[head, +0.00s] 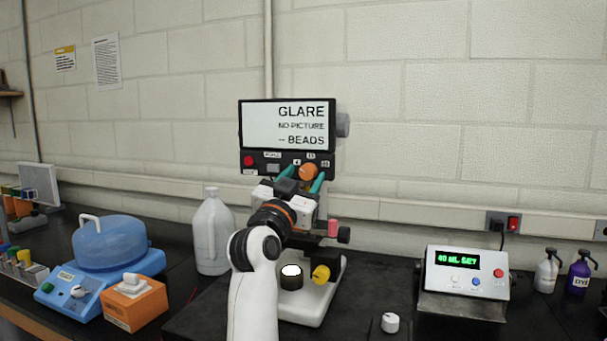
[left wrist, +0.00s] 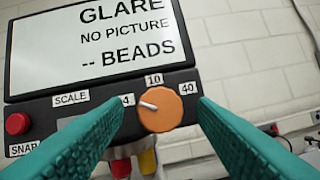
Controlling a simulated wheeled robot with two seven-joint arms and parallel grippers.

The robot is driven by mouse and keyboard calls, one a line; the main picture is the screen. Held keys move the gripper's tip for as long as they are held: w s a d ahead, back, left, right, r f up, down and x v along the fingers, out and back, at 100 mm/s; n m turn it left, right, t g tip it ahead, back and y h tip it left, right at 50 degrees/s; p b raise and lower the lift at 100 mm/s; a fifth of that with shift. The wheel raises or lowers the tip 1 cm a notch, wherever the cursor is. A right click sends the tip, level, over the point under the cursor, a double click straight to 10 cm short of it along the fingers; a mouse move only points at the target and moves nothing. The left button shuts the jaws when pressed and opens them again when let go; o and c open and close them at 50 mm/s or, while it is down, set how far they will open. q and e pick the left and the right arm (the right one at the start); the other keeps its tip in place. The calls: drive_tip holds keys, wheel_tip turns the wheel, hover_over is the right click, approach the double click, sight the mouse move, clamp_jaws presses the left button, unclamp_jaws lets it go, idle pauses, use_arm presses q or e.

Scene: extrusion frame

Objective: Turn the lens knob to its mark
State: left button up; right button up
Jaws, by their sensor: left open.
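The lens knob is a round orange knob (left wrist: 165,112) on the dark panel below the screen, and it shows in the head view (head: 308,171). Its white pointer aims left, toward the label 4; labels 10 and 40 stand above and to its right. My left gripper (left wrist: 160,104) is open, with one teal finger on either side of the knob. I cannot tell whether the fingers touch it. In the head view the left gripper (head: 306,180) is just below and around the knob. My right gripper is not in view.
The screen (head: 287,124) reads GLARE, NO PICTURE, -- BEADS. A red button (left wrist: 17,124) marked SNAP is left on the panel. A white jug (head: 213,235) stands left of my arm. A box with a green display (head: 466,272) stands to the right.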

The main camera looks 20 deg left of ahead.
use_arm(q)
drive_tip(key=shift+w+r, duration=0.1)
drive_tip(key=shift+w, duration=0.2)
drive_tip(key=c, duration=1)
drive_tip(key=shift+o, duration=0.2)
